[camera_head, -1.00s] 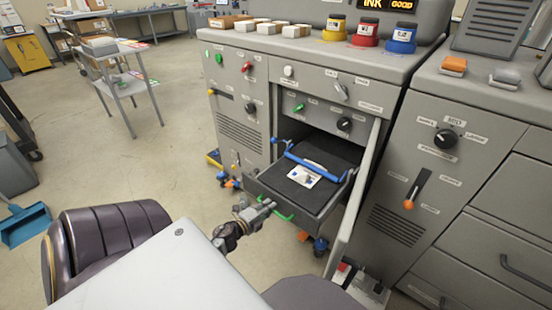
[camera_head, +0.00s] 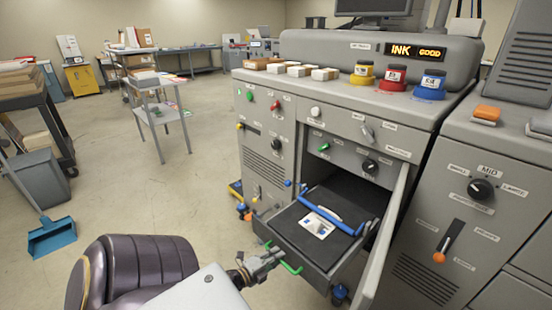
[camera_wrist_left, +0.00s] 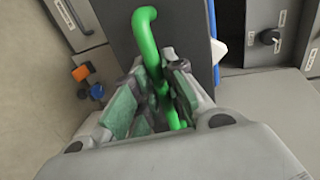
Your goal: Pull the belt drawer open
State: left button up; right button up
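The belt drawer (camera_head: 318,262) stands out of the grey machine, its dark belt surface showing. A blue bar (camera_head: 330,212) and a white card with blue marks (camera_head: 318,224) are on it. Its green handle (camera_head: 291,268) is at the drawer's front. My left gripper (camera_head: 272,257) is at this handle. In the left wrist view the green handle (camera_wrist_left: 145,28) runs between the fingers of my left gripper (camera_wrist_left: 158,72), which look closed on it; part of the handle is hidden by the fingers. My right gripper is not in view.
An open door panel (camera_head: 384,245) stands along the drawer's right side. Ink jars (camera_head: 392,78) and small boxes (camera_head: 299,70) sit on the machine's top. Open floor lies left of the machine.

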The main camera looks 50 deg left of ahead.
pick_arm(q)
jog(key=o, duration=0.3)
jog(key=shift+o, duration=0.2)
jog(key=shift+s, duration=0.1)
jog(key=v, duration=1.1)
jog(key=shift+s, duration=0.4)
jog(key=shift+s+d, duration=0.1)
dwell(0.5)
